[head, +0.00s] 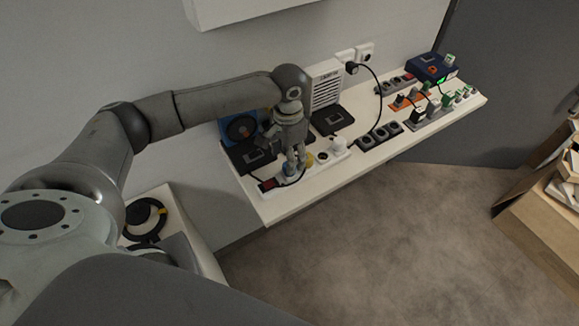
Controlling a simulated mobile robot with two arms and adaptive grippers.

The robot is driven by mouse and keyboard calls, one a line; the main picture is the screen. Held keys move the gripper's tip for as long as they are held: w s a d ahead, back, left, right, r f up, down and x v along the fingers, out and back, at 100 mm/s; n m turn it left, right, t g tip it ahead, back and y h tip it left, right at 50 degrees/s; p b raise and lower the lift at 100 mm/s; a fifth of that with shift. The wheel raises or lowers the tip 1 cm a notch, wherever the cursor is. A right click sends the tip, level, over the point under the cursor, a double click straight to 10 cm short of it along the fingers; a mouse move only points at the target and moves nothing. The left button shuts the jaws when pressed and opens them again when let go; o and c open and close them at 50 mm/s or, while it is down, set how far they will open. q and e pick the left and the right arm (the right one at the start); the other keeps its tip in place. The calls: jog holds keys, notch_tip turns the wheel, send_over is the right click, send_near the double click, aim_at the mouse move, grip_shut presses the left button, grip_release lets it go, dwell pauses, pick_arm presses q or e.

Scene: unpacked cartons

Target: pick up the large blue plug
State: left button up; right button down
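My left gripper (295,163) points down over the near left end of the shelf, at a white power strip (322,156) with a red switch. My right gripper is not in view.
The white shelf (285,207) also holds a blue device with a round dark face (241,128), dark boxes (331,119), a white louvred unit (325,86), black sockets (380,136) and a blue box (432,68). A black cable hangs from the wall outlet. Cartons stand at right.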

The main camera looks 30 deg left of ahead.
pick_arm(q)
notch_tip(320, 180, down, 4)
jog(key=shift+d+f+p, duration=0.15)
jog(key=shift+p, duration=0.25)
jog(key=shift+f, duration=0.15)
jog(key=c, duration=1.2)
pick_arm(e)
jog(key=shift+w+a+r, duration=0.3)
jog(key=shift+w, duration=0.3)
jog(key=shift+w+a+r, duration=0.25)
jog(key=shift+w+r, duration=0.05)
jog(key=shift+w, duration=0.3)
